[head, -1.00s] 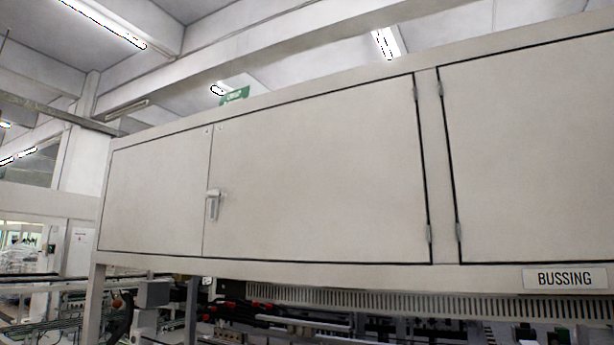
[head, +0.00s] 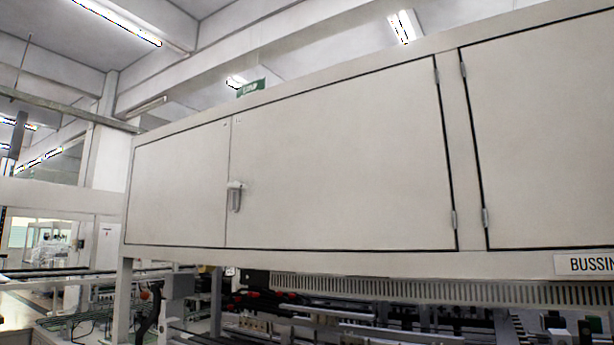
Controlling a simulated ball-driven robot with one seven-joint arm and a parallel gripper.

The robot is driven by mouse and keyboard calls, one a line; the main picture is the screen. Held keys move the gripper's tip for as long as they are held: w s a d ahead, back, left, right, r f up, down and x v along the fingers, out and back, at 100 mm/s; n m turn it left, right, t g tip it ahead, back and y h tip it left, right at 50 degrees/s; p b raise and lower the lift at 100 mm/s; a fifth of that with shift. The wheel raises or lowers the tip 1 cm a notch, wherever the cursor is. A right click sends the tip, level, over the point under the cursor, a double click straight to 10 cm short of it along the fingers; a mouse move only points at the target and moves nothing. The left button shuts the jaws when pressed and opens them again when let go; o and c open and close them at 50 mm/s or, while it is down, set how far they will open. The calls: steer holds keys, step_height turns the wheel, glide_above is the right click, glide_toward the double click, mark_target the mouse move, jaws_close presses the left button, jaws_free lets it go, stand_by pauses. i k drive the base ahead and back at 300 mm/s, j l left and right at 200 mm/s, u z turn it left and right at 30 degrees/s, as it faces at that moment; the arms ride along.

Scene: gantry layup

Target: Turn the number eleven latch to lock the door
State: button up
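A small light-grey latch handle (head: 236,196) hangs upright on the seam between two cabinet doors in the head view, left of centre. The wide cabinet door (head: 345,170) to its right and the narrower door (head: 178,188) to its left both lie flush in the frame. I cannot read any number by the latch. My gripper is not in view.
The long cabinet sits raised over dark machinery (head: 330,312) with a slotted rail (head: 400,288). A sign reading "BUSSIN", cut off at the edge (head: 590,265), is at lower right. A support post (head: 122,300) stands at lower left.

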mark_target(230, 186)
steer(key=i+u, duration=0.2)
steer(key=i, duration=0.45)
steer(key=i+l+u, duration=0.15)
steer(key=i, duration=0.5)
